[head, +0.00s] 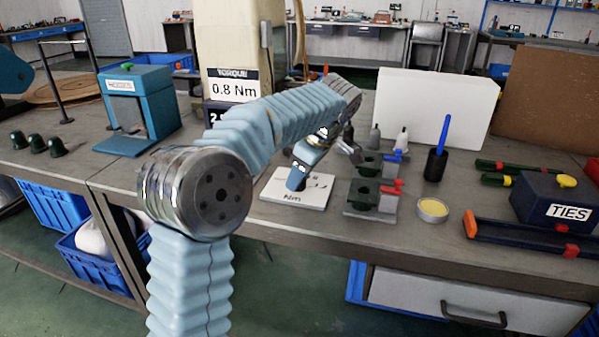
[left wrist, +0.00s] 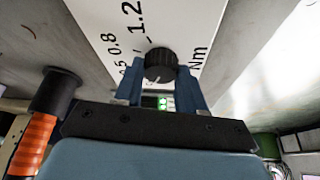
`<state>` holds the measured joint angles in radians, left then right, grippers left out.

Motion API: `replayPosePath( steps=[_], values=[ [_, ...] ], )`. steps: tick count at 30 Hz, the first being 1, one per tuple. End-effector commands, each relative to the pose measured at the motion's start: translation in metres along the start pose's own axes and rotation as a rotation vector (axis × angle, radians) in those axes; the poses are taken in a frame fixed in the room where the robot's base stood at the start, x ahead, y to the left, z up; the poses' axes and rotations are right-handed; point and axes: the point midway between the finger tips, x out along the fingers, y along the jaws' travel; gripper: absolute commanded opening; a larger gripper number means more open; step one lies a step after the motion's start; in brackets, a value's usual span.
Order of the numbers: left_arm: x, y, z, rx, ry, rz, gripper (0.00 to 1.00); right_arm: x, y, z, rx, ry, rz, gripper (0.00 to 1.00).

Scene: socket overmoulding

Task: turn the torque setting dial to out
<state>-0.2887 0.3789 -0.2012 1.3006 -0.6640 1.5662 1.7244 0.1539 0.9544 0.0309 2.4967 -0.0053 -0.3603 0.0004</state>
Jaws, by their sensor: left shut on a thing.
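The torque dial (left wrist: 160,64) is a dark, ridged round knob on a white panel (left wrist: 175,18). The panel is printed with 0.5, 0.8, 1.2 and Nm, and no "out" label is readable. A short pale line marks the knob's lower side. My left gripper (left wrist: 162,92) is shut on the knob, one blue finger at each side. In the head view the left gripper (head: 297,180) points down at a small white plate (head: 320,200) on the bench, and the knob is hidden. A display (head: 236,86) reads TORQUE 0.8 Nm. My right gripper is not in view.
Right of the plate stand green fixtures (head: 366,192) with red and blue levers, a black cup (head: 435,166) with a blue handle and a round yellow-filled tin (head: 432,209). A blue TIES box (head: 560,203) is farther right. A teal press (head: 150,105) stands left.

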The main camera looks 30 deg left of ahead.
Motion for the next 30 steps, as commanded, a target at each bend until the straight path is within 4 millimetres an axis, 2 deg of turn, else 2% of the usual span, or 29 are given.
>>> replayPosePath(
  steps=[18, 19, 21, 23, 30],
  values=[
    [-0.0005, 0.0005, -0.0005, -0.037, 0.000, -0.012, 0.09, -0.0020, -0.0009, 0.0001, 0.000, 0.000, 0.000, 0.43],
    [-0.0005, 0.0006, -0.0005, -0.037, -0.001, -0.012, 0.44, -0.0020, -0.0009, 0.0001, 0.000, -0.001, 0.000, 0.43],
    [-0.0004, 0.0005, -0.0004, -0.037, -0.001, -0.012, 0.55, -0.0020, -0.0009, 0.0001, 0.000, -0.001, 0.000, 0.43],
    [-0.0004, 0.0004, -0.0003, -0.036, -0.001, -0.013, 0.64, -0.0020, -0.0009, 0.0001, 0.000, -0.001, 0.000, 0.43],
    [-0.0002, 0.0003, -0.0002, -0.035, -0.001, -0.014, 0.65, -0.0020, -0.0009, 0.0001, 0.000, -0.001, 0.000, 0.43]
  ],
)
